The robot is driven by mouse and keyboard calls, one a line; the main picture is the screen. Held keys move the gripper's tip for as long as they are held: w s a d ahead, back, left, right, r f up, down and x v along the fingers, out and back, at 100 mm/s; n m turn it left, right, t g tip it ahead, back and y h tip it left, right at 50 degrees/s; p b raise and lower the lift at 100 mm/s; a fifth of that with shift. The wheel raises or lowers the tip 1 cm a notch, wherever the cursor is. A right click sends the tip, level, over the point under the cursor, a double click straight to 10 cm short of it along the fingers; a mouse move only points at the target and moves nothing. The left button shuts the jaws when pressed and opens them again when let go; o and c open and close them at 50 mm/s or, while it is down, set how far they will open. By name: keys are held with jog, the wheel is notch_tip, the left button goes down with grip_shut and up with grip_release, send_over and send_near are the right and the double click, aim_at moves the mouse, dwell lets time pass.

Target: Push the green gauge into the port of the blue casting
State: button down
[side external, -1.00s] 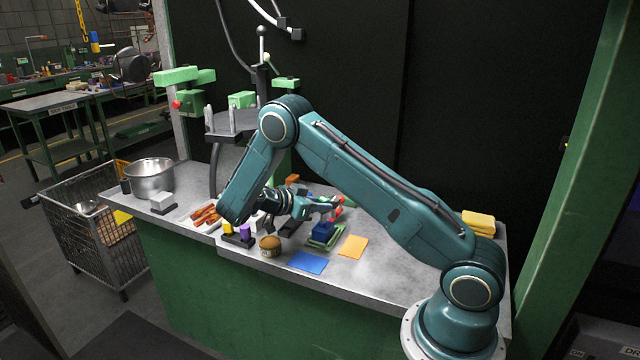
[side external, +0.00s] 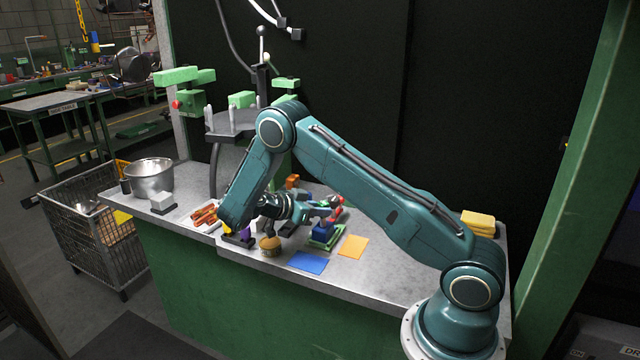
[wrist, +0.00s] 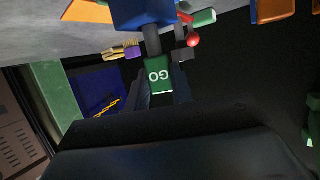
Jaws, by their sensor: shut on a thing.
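The green gauge (wrist: 159,75), marked "GO", shows in the wrist view between the dark fingers of my gripper (wrist: 161,88), which is shut on it. Its grey plug end (wrist: 152,40) points at the blue casting (wrist: 143,14) and meets or overlaps its lower edge in that view. I cannot tell whether the plug is inside the port; the port itself is hidden. In the side view the blue casting (side external: 322,229) sits on a green base on the bench, with my gripper (side external: 324,208) just above and behind it. The gauge is too small to make out there.
A blue mat (side external: 308,263) and an orange mat (side external: 353,246) lie flat in front of the casting. A brown round tin (side external: 270,247) stands to the left. The bench at right is clear up to yellow sponges (side external: 479,222).

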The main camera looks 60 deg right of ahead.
jog(key=shift+f, duration=1.35)
jog(key=c, duration=1.1)
grip_release()
jog(key=shift+r, duration=0.1)
